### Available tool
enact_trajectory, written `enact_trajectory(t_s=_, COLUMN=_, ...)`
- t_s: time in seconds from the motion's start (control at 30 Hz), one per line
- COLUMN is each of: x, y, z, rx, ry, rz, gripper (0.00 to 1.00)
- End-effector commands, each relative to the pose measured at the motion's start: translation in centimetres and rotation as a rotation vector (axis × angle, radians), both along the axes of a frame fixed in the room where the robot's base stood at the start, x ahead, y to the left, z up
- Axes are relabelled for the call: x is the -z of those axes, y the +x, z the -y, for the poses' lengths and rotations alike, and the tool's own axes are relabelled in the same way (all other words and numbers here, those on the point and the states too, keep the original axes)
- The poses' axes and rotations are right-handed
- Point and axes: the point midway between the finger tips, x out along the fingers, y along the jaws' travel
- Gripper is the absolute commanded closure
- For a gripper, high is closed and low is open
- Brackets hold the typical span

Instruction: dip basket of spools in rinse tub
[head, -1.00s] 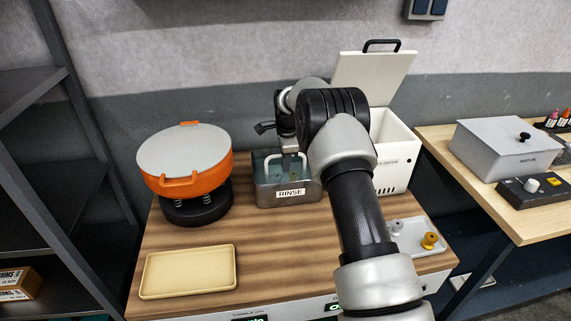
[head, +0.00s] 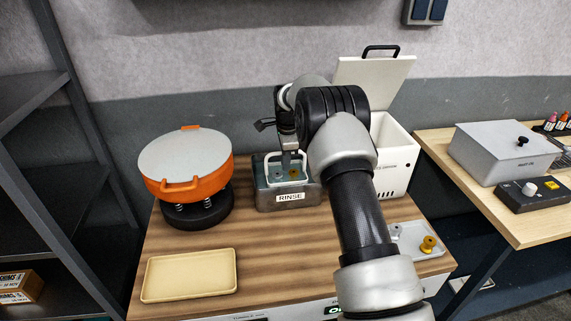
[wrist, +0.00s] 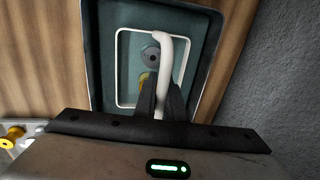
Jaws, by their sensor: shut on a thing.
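The rinse tub (head: 262,202) is a grey open container labelled RINSE at the back middle of the wooden counter. My gripper (head: 290,155) is above it, pointing down, and shut on the pale handle (wrist: 170,48) of the basket. The basket's white rim (head: 267,172) shows within the tub's outline, and in the wrist view (wrist: 121,60) it lies inside the tub walls (wrist: 97,50). A grey spool (wrist: 151,55) and a yellow spool (wrist: 143,80) are in the basket, partly hidden by my fingers. How deep the basket sits is hard to tell.
An orange tumbler (head: 186,175) with a grey lid stands left of the tub. A white box (head: 393,150) with raised lid stands at right. An empty beige tray (head: 190,275) is at front left; a small tray (head: 425,255) with spools is at front right.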

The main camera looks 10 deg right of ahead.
Motion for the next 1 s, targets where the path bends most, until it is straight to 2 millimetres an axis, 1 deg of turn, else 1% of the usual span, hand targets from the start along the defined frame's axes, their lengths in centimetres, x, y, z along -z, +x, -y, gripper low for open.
enact_trajectory(t_s=0.03, x=-0.7, y=0.1, z=0.0, rx=0.0, ry=0.0, rz=0.002, gripper=1.0)
enact_trajectory(t_s=1.0, x=-7.5, y=0.0, z=0.0, rx=-0.001, ry=0.0, rz=0.002, gripper=1.0)
